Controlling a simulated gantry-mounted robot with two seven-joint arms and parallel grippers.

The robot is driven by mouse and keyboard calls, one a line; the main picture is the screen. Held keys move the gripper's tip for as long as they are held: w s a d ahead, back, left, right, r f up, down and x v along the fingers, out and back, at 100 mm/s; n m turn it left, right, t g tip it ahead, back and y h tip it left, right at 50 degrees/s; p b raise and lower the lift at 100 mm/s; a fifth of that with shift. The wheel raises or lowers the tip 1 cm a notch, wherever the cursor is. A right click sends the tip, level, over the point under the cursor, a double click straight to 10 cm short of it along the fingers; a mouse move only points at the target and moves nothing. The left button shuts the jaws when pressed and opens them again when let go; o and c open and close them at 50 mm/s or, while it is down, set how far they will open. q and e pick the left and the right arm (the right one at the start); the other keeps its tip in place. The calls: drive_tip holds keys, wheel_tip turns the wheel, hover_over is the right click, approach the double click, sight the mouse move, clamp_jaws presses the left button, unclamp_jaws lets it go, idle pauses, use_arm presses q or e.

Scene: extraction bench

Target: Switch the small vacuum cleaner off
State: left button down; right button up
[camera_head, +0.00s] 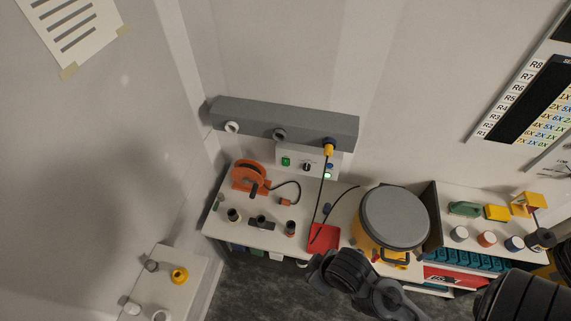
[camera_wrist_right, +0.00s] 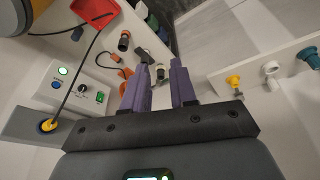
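The small vacuum cleaner (camera_head: 379,243), with a yellow body and grey round lid, stands on the bench right of centre; part of it shows in the right wrist view's top left corner (camera_wrist_right: 12,20). A pale control box (camera_head: 296,163) behind the bench carries a green switch (camera_head: 285,161), a black knob (camera_head: 306,167), a blue button (camera_head: 330,166) and a lit green lamp (camera_head: 327,176). My right gripper (camera_wrist_right: 160,78) is open and empty, its purple fingers apart, touching nothing visible. Its fingers do not show in the head view. My left gripper is not in view.
A grey rail (camera_head: 250,117) above the box has several ports; a yellow plug (camera_head: 328,150) sits in one, with a black cable hanging down. A red tray (camera_head: 324,238), an orange reel (camera_head: 246,177) and dark fittings (camera_head: 234,215) are on the bench. A shelf unit (camera_head: 430,208) stands right.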

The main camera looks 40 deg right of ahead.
clamp_jaws()
idle(1.3)
